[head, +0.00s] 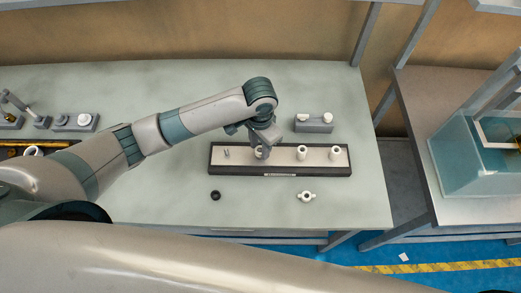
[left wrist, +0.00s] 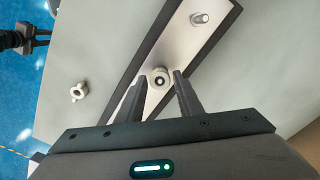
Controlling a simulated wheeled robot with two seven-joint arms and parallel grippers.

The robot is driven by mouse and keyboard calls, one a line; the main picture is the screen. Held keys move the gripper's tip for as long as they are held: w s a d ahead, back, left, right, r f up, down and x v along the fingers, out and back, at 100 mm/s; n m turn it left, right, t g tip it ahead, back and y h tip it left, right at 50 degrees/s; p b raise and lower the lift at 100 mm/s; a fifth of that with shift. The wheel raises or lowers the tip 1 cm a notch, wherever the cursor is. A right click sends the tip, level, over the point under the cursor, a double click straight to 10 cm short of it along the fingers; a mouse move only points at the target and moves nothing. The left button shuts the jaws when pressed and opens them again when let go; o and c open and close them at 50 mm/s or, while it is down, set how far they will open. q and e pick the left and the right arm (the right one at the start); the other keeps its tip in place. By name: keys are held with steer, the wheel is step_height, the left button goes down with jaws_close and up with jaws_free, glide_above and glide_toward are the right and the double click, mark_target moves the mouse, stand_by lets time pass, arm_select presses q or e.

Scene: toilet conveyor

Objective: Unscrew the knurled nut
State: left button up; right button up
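My left gripper (head: 263,152) points down at the long black board with a pale top plate (head: 281,172). I see no clear contact, and the knurling is too small to make out. The same part shows partly behind the gripper in the head view (head: 258,151). At the left wrist view's left edge, my right gripper (left wrist: 40,38) appears open and empty, away from the board.
The board also bears a thin metal post (head: 226,153) and two white cylinders (head: 302,152) (head: 336,154). In front lie a black ring (head: 215,195) and a white winged part (head: 306,196). A grey block (head: 314,125) stands behind. The front tabletop is mostly clear.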

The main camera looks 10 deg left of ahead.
arm_select(q)
jaws_close()
steer(key=n, duration=0.5)
stand_by(0.3)
steer(key=shift+n, duration=0.9)
steer(key=n, duration=0.3)
steer(key=shift+n, duration=0.3)
